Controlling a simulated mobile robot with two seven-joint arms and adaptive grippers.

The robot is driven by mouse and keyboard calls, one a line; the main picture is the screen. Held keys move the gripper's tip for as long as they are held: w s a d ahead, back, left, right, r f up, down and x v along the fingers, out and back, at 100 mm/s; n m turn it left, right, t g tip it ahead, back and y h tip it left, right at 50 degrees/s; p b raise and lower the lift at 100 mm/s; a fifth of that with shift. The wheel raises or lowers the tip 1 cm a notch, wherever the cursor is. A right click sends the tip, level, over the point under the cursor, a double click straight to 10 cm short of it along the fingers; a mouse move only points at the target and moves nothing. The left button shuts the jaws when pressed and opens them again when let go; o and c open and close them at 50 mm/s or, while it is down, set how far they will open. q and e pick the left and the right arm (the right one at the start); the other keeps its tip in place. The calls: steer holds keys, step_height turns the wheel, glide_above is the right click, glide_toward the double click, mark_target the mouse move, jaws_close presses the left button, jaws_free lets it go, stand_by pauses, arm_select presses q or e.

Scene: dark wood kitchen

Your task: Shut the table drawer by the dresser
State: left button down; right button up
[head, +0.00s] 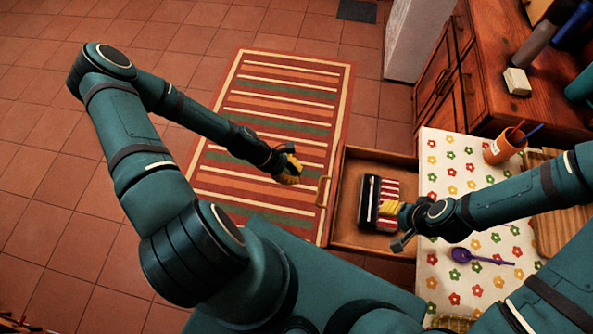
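The table drawer (345,222) is open and sticks out to the left from under the table with the flower-patterned cloth (436,262). Its handle (323,191) is on its left front. A dark case (369,201) and a red-and-white striped item (390,190) lie inside. My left gripper (291,170) is just left of the drawer front, above the rug and apart from the handle; its finger opening is too small to tell. My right gripper (394,226) is over the drawer's right part near the table edge, and its fingers look spread. The wooden dresser (462,85) stands behind the table.
An orange cup (503,147) with utensils, a purple spoon (478,257) and a wooden board (555,225) are on the table. A striped rug (268,105) covers the open tiled floor left of the drawer.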

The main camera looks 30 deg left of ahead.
arm_select(q)
steer(key=x, duration=0.2)
steer(key=d+r+x, duration=0.1)
steer(key=x, duration=0.5)
steer(key=shift+w+d+b, duration=0.25)
steer(key=shift+d+b, duration=0.1)
steer(key=shift+d, duration=0.05)
steer(key=shift+w+d+r, duration=0.1)
steer(key=shift+w+d, duration=0.1)
steer(key=shift+d, duration=0.4)
steer(key=shift+d, duration=0.1)
steer(key=b, duration=0.2)
glide_above(406, 201)
steer(key=s+a, duration=0.1)
steer(key=s, duration=0.2)
steer(key=shift+s+a, duration=0.1)
